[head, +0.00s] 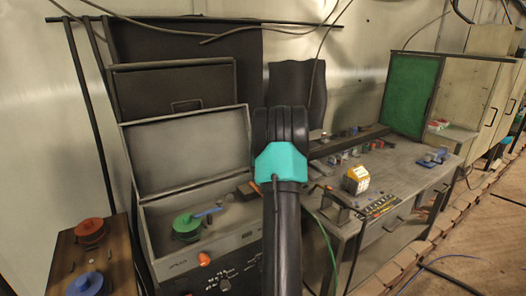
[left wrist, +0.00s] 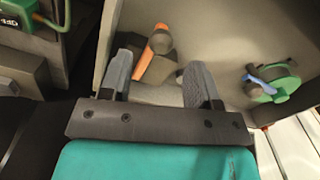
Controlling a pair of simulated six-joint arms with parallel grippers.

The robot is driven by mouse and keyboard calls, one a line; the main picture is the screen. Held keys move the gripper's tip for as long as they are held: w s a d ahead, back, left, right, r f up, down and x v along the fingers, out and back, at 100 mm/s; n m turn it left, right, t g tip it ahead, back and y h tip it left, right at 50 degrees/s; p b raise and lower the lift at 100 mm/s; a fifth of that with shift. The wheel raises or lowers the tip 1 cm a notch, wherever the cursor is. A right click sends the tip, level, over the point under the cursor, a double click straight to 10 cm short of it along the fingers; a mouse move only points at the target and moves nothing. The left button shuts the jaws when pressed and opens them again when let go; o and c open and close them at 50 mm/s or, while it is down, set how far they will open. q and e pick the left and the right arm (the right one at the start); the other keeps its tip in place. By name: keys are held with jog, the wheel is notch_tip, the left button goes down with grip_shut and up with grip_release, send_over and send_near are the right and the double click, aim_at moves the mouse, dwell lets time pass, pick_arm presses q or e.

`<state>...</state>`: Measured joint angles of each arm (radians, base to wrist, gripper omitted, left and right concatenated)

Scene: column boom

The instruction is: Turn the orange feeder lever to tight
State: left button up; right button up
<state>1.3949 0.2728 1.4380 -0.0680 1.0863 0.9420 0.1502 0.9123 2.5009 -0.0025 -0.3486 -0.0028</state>
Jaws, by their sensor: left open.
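In the left wrist view, the orange lever (left wrist: 143,68), with a rounded brownish-orange end, shows just beyond my left gripper (left wrist: 160,62). The gripper is open, its two grey fingers apart on either side of the lever in the picture. Whether they touch it cannot be told, and nothing is seen gripped. In the head view, a small orange knob-like part (head: 204,259) is on the front of an open grey case (head: 186,143). I cannot tell whether it is the same lever. The left fingers cannot be made out in the head view. My right gripper is not in view.
A green disc with a blue handle (head: 187,225) sits in the case; a similar one (left wrist: 268,84) shows in the left wrist view. Red (head: 90,232) and blue (head: 87,284) round parts sit at left. A yellow block (head: 356,178) stands on the grey bench (head: 398,172).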

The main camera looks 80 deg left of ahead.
pick_arm(q)
notch_tip(320, 180, up, 13)
jog(key=shift+f, duration=0.15)
dwell(0.5)
